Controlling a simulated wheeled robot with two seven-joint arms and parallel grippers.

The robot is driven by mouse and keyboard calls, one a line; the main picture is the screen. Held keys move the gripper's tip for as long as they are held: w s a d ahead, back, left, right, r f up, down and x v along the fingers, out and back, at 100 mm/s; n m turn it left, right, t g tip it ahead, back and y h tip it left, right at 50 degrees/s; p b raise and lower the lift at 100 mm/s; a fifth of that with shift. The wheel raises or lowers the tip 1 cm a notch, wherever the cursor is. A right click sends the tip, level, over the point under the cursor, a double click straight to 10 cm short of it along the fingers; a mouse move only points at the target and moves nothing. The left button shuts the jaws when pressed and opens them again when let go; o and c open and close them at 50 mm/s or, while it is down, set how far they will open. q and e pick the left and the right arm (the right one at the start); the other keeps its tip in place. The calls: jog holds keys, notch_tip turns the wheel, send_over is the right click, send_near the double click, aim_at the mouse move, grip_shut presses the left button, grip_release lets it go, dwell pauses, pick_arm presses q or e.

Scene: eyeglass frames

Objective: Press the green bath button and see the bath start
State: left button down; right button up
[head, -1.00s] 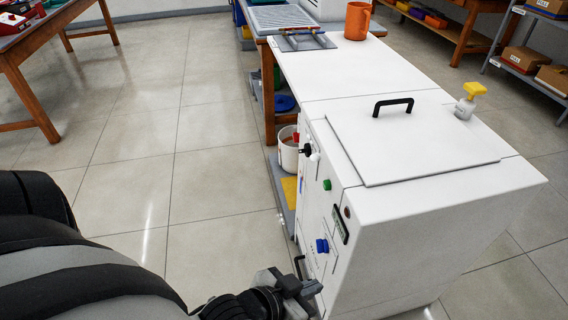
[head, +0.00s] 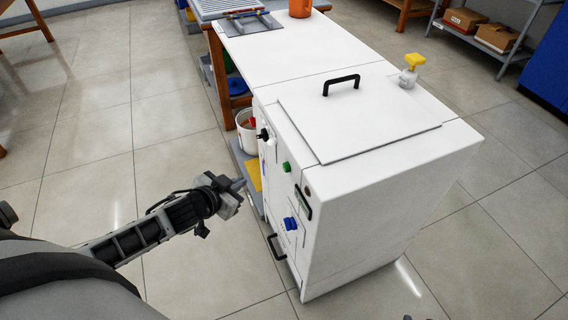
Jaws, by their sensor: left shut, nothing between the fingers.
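The green button (head: 286,167) is on the control side of the white bath cabinet (head: 385,215), below the edge of its closed lid (head: 375,120). A small display (head: 303,203) and a blue knob (head: 290,223) are lower on the same side. My left gripper (head: 240,184) is shut and empty. In the picture it is to the left of the green button, apart from the panel. A small piece at the bottom edge may be part of my right arm, but I cannot see the right gripper.
A black handle (head: 342,84) tops the lid, with a yellow-capped bottle (head: 411,70) beside it. A white bucket (head: 246,131) stands behind the panel side. An orange mug (head: 300,8) is on the far bench top.

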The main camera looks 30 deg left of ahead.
aim_at(286, 167)
jog(key=shift+w, duration=0.15)
pick_arm(q)
jog(key=w+d+b, duration=0.2)
jog(key=w+d, duration=0.3)
jog(key=w, duration=0.1)
jog(key=shift+w+d, duration=0.35)
pick_arm(e)
jog(key=shift+a+f, duration=0.3)
jog(key=shift+d, duration=0.1)
dwell(0.8)
pick_arm(q)
jog(key=shift+w, duration=0.1)
dwell(0.9)
jog(key=shift+w+d, duration=0.2)
jog(key=shift+d, duration=0.05)
pick_arm(e)
jog(key=shift+r, duration=0.1)
